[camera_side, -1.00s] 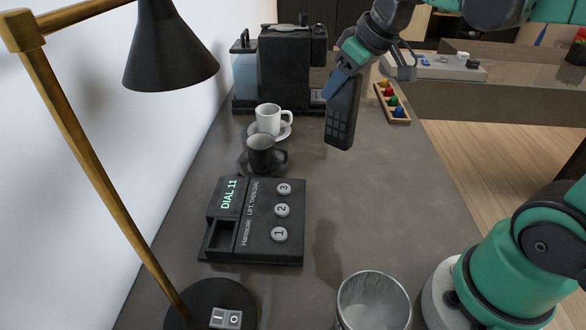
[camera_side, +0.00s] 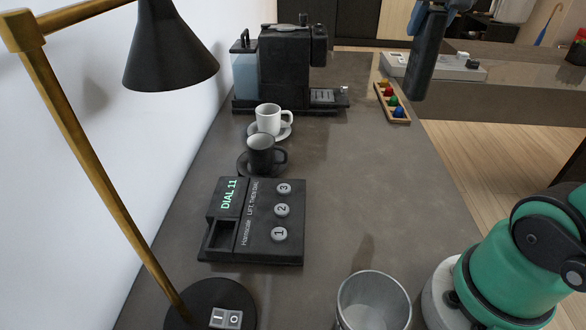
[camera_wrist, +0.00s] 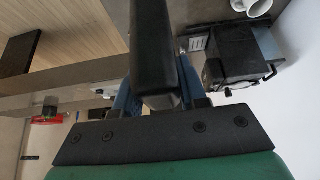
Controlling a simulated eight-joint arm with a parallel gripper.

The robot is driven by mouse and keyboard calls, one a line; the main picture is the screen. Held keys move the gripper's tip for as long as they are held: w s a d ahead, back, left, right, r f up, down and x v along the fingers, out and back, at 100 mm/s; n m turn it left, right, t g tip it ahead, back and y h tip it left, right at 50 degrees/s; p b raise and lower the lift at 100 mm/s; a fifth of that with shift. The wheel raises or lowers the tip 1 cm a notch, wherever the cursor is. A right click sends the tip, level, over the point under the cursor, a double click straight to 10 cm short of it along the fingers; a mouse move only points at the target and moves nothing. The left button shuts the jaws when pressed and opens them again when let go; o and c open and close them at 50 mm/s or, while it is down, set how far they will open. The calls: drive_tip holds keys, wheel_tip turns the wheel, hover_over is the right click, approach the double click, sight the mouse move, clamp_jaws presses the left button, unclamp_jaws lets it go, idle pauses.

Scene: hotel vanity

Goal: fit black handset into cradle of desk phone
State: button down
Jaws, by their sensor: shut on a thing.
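The black desk phone (camera_side: 257,221) lies on the vanity top. Its lit screen reads "DIAL 11", it has three round numbered buttons, and its cradle recess (camera_side: 221,235) is empty. The black handset (camera_side: 427,52) hangs nearly upright in the air at the upper right in the side view, far from the phone. My gripper (camera_side: 438,6) is shut on its upper end and is mostly cut off by the top edge. In the wrist view the handset (camera_wrist: 154,50) stands between my gripper's blue fingers (camera_wrist: 155,98).
A black cup (camera_side: 261,151) and a white cup (camera_side: 268,119) on saucers stand behind the phone, before a coffee machine (camera_side: 285,70). A lamp (camera_side: 90,150) stands at left, a bin (camera_side: 373,302) in front. A tray of coloured balls (camera_side: 392,102) is at the right edge.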

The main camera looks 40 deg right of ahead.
wheel_tip(320, 180, down, 20)
drive_tip(key=shift+s+r, duration=0.15)
drive_tip(key=shift+r, duration=0.05)
idle(0.4)
drive_tip(key=shift+d, duration=0.1)
drive_tip(key=shift+c, duration=2.4)
unclamp_jaws()
drive_tip(key=shift+f, duration=0.15)
drive_tip(key=v, duration=1.2)
drive_tip(key=w+a+f+n+t+y, duration=0.1)
drive_tip(key=w+a+f+n+y, duration=0.1)
drive_tip(key=w+a+f+n, duration=0.1)
drive_tip(key=shift+w+a+n+t, duration=0.3)
drive_tip(key=shift+w+a+n, duration=0.4)
drive_tip(key=shift+a+n, duration=0.4)
drive_tip(key=o, duration=0.3)
drive_tip(key=a+n, duration=0.1)
drive_tip(key=w+a+f+n+y, duration=0.1)
drive_tip(key=a+f+n+t+y, duration=0.1)
drive_tip(key=a, duration=0.1)
drive_tip(key=shift+w+a, duration=0.1)
drive_tip(key=shift+w, duration=0.2)
drive_tip(key=shift+o, duration=0.9)
drive_tip(key=shift+a+f+n, duration=0.15)
drive_tip(key=shift+a+n, duration=0.15)
